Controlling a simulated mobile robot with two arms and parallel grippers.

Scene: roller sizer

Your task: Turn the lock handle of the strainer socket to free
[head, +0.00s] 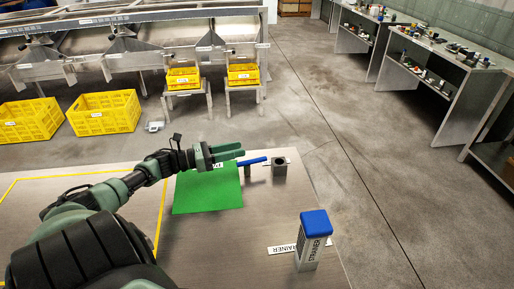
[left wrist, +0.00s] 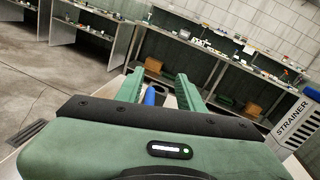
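The lock handle (head: 252,161) is a blue bar beside the grey strainer socket (head: 279,172), near the table's far right corner. My left gripper (head: 239,151) is just left of the handle, its green fingers pointing towards it. In the left wrist view the fingers (left wrist: 158,82) are spread apart, and the blue handle (left wrist: 150,96) shows between them, nearer the left finger. I cannot tell whether a finger touches it. The strainer (head: 309,258), a grey box with a blue top, stands upright at the front right; it also shows in the left wrist view (left wrist: 294,128). My right gripper is not in view.
A green mat (head: 205,193) lies under my left forearm on the table (head: 225,245). A STRAINER label (head: 284,248) lies beside the strainer. Yellow crates (head: 104,112) stand beyond the table, by a metal machine (head: 135,45). Shelving with small parts (head: 440,75) lines the right.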

